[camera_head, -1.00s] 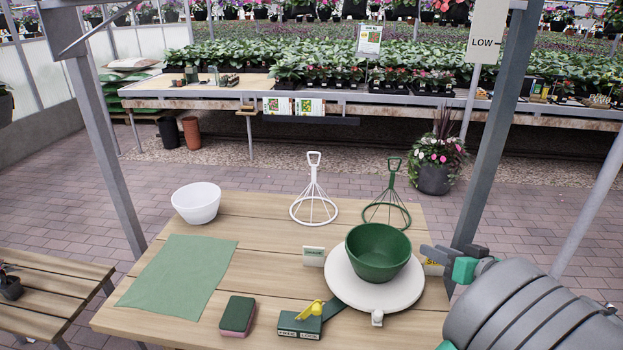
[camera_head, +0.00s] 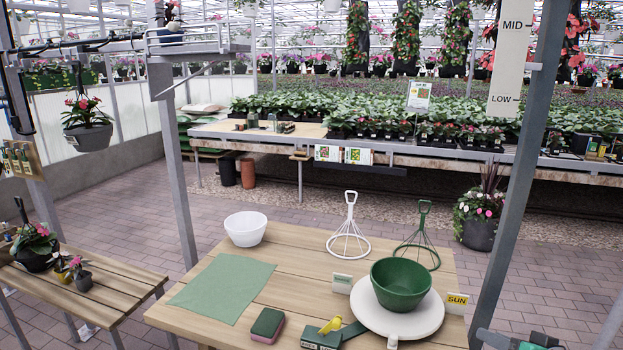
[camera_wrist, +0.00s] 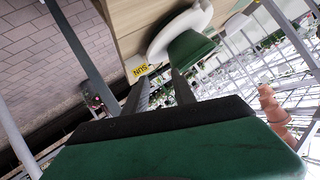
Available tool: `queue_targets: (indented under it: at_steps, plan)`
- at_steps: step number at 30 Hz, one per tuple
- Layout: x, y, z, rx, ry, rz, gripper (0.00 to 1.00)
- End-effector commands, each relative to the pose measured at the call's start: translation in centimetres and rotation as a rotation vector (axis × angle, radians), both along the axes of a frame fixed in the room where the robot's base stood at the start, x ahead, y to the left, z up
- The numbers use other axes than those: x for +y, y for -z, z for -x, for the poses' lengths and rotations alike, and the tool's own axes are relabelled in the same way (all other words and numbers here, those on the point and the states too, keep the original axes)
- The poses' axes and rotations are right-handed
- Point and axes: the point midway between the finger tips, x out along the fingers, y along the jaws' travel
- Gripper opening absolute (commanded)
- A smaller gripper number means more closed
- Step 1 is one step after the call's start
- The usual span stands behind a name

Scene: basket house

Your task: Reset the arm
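My gripper shows in the wrist view (camera_wrist: 160,90), its two dark fingers apart with nothing between them. In the head view only a green and grey part of my arm (camera_head: 515,340) shows at the bottom right edge, beyond the table's right side. A green bowl (camera_head: 400,284) stands on a white round turntable (camera_head: 425,324) at the table's right. The bowl also shows, tilted by the camera angle, in the wrist view (camera_wrist: 190,50), beyond the fingers and apart from them.
The wooden table (camera_head: 290,265) also holds a white bowl (camera_head: 245,228), a green mat (camera_head: 222,289), a sponge (camera_head: 267,325), white (camera_head: 349,236) and green (camera_head: 418,240) wire frames, and a SUN sign (camera_head: 456,302). A grey post (camera_head: 510,180) rises behind its right side.

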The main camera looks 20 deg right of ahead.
Motion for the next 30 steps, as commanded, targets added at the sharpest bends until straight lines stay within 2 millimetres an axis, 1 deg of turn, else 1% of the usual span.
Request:
queue_targets:
  at_steps: [5, 8, 11, 12, 14, 15, 17, 19, 21, 23, 24, 27, 30]
  plan:
    - [-0.3, 3.5, 1.9, 0.116, 0.062, -0.104, 0.32]
    - [-0.1, 5.9, 3.2, 0.193, 0.107, -0.179, 0.32]
    - [0.4, 8.6, 5.0, 0.284, 0.163, -0.265, 0.32]
    - [0.7, 9.7, 5.8, 0.322, 0.188, -0.302, 0.32]
    - [1.2, 11.2, 7.2, 0.382, 0.229, -0.355, 0.32]
    - [1.6, 12.2, 8.2, 0.424, 0.261, -0.39, 0.32]
    - [2.3, 13.5, 9.9, 0.49, 0.311, -0.443, 0.32]
    - [3.2, 14.6, 12.1, 0.573, 0.379, -0.501, 0.32]
    - [4.6, 15.3, 14.0, 0.664, 0.441, -0.552, 0.32]
    - [6.1, 15.4, 15.0, 0.748, 0.478, -0.577, 0.32]
    - [7.3, 15.2, 15.4, 0.806, 0.496, -0.585, 0.32]
    - [9.7, 14.3, 15.5, 0.922, 0.512, -0.56, 0.32]
    - [11.7, 12.9, 14.7, 1.0, 0.494, -0.495, 0.32]
